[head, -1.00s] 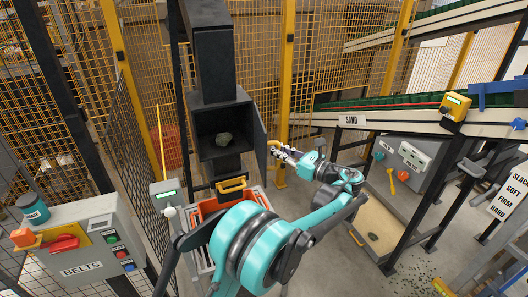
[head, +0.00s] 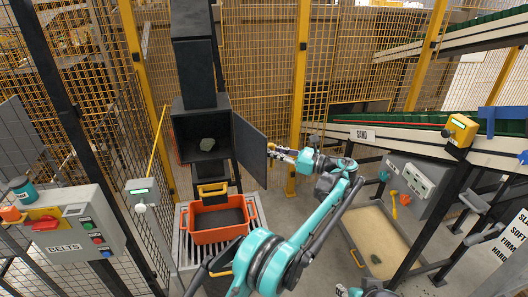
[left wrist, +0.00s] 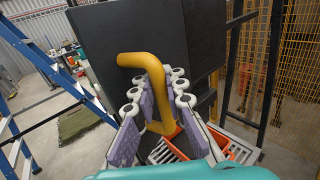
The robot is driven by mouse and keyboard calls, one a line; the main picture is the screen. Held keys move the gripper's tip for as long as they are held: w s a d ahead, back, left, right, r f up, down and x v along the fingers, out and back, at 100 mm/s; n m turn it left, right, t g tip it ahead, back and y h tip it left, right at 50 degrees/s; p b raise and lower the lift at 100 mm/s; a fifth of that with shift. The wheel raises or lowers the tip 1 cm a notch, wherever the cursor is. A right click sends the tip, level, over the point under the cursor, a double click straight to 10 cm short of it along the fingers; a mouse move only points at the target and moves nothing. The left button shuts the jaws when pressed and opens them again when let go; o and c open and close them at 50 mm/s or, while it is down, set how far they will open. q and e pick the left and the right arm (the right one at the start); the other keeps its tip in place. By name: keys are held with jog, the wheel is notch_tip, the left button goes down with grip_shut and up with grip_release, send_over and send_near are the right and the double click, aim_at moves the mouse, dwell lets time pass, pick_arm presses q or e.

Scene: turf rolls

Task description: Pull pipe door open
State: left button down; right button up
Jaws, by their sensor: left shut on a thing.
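My left gripper (head: 277,151) is at the door's outer edge. In the left wrist view the door (left wrist: 105,40) fills the upper middle, with a bent yellow handle (left wrist: 152,62) on it. My left gripper's fingers (left wrist: 153,115) are on both sides of the handle, shut on it.
An orange crate (head: 212,237) with dark contents stands on rollers under the box. A belt control box (head: 65,235) is at left. A sand conveyor (head: 400,140) and a sand tray (head: 352,238) are at right. Wire fencing stands behind.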

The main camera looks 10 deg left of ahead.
pick_arm(q)
jog(key=shift+s+d, duration=0.1)
jog(key=shift+d, duration=0.05)
jog(key=c, duration=1.8)
grip_release()
jog(key=shift+c, duration=0.2)
jog(key=o, duration=0.3)
jog(key=shift+d, duration=0.25)
jog(key=shift+a, duration=0.15)
jog(key=v, duration=1.2)
jog(key=shift+s, duration=0.1)
